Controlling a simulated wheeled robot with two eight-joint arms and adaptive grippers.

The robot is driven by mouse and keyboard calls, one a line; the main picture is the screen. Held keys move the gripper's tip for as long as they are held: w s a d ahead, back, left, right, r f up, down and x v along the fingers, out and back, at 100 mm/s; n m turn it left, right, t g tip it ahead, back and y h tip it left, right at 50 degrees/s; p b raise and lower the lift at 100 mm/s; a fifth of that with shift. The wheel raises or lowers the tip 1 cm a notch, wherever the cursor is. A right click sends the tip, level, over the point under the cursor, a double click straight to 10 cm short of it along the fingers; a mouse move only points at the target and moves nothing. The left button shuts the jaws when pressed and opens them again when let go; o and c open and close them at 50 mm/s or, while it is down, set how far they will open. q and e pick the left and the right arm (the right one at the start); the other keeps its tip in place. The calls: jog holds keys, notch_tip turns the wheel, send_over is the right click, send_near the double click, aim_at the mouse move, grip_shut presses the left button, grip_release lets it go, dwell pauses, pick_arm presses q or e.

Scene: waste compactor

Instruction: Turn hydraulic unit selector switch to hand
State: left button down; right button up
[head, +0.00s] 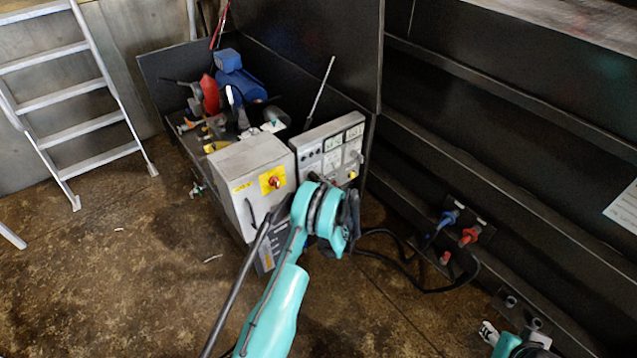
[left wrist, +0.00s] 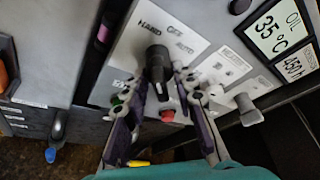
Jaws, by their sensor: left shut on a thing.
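The hydraulic unit selector switch (left wrist: 157,62) is a black knob on a light panel (head: 322,142), under the labels HAND, OFF and AUTO in the left wrist view. I cannot tell which label it points to. My left gripper (left wrist: 160,84) has one finger on each side of the knob and is shut on it. In the head view my left wrist is in front of the panel's lower part, and the fingertips and the knob are hidden or too small to make out. Part of my right gripper (head: 514,340) shows at the lower right edge; its jaws are unclear.
A second, grey switch (left wrist: 248,108) sits right of the knob, below the oil displays (left wrist: 280,28). A red button (left wrist: 168,115) is close under the fingers. A grey box (head: 243,185) with a red-yellow switch adjoins the panel. Black cables (head: 410,268) hang at right.

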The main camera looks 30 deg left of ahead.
pick_arm(q)
jog(key=c, duration=1.6)
grip_release()
jog(key=v, duration=0.7)
jog(key=shift+s+d, duration=0.2)
jog(key=shift+s, duration=0.05)
